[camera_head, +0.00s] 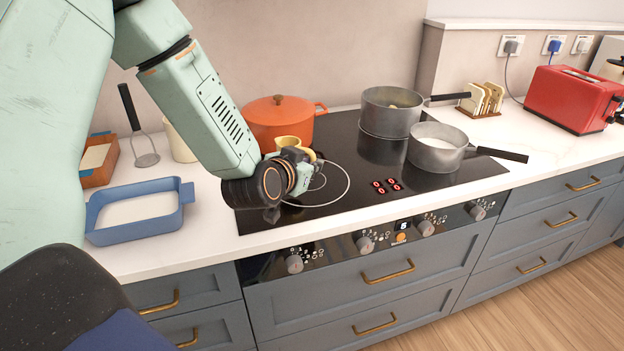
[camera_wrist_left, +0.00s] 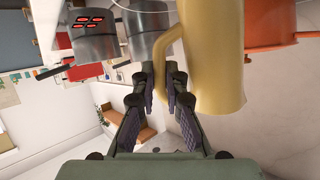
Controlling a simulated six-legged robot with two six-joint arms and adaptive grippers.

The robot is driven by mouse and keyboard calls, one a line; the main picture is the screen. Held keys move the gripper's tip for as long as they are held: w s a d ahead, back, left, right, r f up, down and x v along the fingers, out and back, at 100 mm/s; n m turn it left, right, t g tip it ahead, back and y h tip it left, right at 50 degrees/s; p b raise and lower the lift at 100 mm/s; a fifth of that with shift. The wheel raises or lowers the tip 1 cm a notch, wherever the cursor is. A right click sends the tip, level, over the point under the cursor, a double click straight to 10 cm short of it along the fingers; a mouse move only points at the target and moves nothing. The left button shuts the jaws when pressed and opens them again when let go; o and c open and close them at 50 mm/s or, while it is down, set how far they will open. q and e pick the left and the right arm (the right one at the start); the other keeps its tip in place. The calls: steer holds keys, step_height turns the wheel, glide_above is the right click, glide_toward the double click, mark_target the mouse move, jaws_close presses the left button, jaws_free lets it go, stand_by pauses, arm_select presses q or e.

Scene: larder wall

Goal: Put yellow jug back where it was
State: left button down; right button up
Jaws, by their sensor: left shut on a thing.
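The yellow jug (camera_head: 287,141) is mostly hidden behind my left gripper in the head view. Only a part of its rim and side shows, over the left part of the black hob (camera_head: 345,205). In the left wrist view the jug (camera_wrist_left: 222,70) is large and close, with its handle towards the fingers. My left gripper (camera_head: 304,164) is shut on the jug's handle; its fingers also show in the left wrist view (camera_wrist_left: 161,72). I cannot tell whether the jug's base touches the hob. My right gripper is not in view.
An orange pot (camera_head: 272,124) stands close behind the jug. Two grey saucepans (camera_head: 388,122) (camera_head: 436,156) are at the hob's right. A blue dish (camera_head: 104,219), a cream container (camera_head: 176,146) and a masher (camera_head: 140,135) are at left. A red toaster (camera_head: 566,103) stands at right.

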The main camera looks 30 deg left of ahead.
arm_select(q)
steer(key=shift+s+d+f, duration=0.1)
steer(key=shift+d+f, duration=0.05)
steer(key=shift+f, duration=0.4)
steer(key=shift+s+d+f, duration=0.1)
steer(key=shift+d+f, duration=0.05)
steer(key=shift+f, duration=0.4)
steer(key=shift+w+a+f, duration=0.1)
steer(key=shift+f, duration=0.1)
steer(key=shift+w+a+f, duration=0.2)
steer(key=shift+a, duration=0.05)
steer(key=c, duration=1.8)
jaws_free()
steer(key=o, duration=0.4)
steer(key=shift+s+d+r, duration=0.2)
steer(key=shift+s+d, duration=0.05)
steer(key=shift+d, duration=0.1)
steer(key=shift+w+a+f, duration=0.15)
steer(key=shift+w+a, duration=0.05)
steer(key=shift+a, duration=0.05)
steer(key=shift+s+d, duration=0.1)
steer(key=shift+s, duration=0.1)
steer(key=p+v, duration=0.3)
steer(key=v, duration=0.8)
steer(key=shift+s+r, duration=0.25)
steer(key=shift+s, duration=0.1)
